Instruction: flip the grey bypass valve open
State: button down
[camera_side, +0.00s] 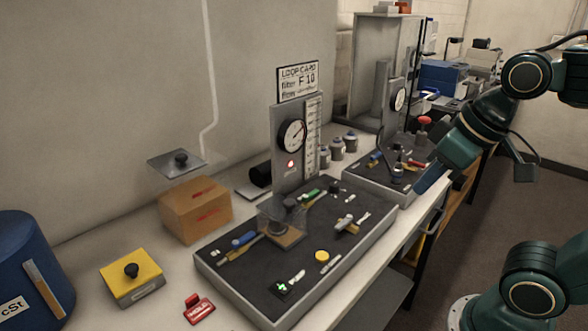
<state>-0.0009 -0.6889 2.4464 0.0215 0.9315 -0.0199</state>
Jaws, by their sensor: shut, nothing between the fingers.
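Several small valves and handles sit on the dark near tray (220,268). A pale grey lever-like fitting (348,225) stands on its right half and may be the bypass valve; I cannot make out its exact position. A blue-handled fitting (243,240) is at the tray's left and a green-handled one (309,195) toward the back. My gripper (428,180) is at the lower left end of my arm, at the right side of the far tray, well apart from the near tray. It is shut and holds nothing; its fingertips are hard to make out.
A panel with a round gauge (292,135) and a lit red lamp (290,163) rises behind the near tray. A clear cover stands on the tray.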

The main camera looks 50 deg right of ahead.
jog(key=w+d+r+g, duration=0.1)
jog(key=w+r+g, duration=0.1)
jog(key=w, duration=0.5)
jog(key=g, duration=0.3)
send_over(344, 223)
jog(key=s, duration=0.1)
jog(key=w+f+g, duration=0.4)
jog(key=w+f, duration=0.5)
jog(key=w, duration=0.3)
jog(key=shift+a+f+g, duration=0.25)
jog(key=shift+a+g, duration=0.05)
jog(key=shift+a, duration=0.15)
jog(key=shift+d+f, duration=0.1)
jog(key=shift+f, duration=0.3)
jog(key=x, duration=0.9)
jog(key=shift+s, duration=0.1)
jog(key=shift+s+f, duration=0.1)
jog(key=shift+s, duration=1.9)
